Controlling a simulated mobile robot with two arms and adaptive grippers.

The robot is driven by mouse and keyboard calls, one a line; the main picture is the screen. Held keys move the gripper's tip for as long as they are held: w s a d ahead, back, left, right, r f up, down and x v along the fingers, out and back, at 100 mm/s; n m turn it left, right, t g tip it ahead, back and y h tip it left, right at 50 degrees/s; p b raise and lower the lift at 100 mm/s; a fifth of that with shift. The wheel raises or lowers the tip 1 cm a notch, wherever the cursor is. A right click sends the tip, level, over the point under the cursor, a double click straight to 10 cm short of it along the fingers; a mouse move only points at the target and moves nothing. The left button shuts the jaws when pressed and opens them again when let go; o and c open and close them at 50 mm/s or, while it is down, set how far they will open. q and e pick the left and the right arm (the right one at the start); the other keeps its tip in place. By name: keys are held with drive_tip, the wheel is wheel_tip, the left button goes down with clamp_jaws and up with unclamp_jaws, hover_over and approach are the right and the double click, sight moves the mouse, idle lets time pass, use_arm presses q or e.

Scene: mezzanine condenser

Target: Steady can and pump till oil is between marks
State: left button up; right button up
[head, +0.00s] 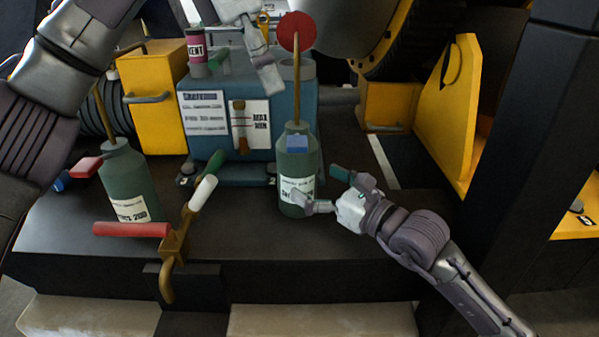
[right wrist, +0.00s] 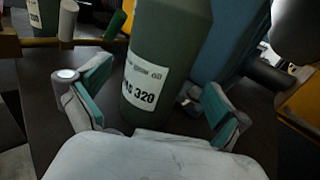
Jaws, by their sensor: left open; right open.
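A green oil can (head: 298,165) with a blue thumb piece and a thin brass spout stands upright before a blue tank (head: 265,95). In the right wrist view the can (right wrist: 165,60) shows a label ending in 320. My right gripper (head: 325,192) is open, its fingers either side of the can's lower part; contact is unclear. My left gripper (head: 243,65) is open above the tank, left of the spout. A brass sight gauge (head: 240,125) is on the tank's front beside a printed card; its oil level is too small to read.
A second green can (head: 130,185) with a red thumb piece stands at left. A brass fitting with red and white handles (head: 175,245) stands at the front edge. A pink-labelled tin (head: 196,50) sits on the tank. Yellow guards (head: 450,115) stand at right.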

drive_tip(key=shift+x, duration=2.55)
drive_tip(key=c, duration=1.7)
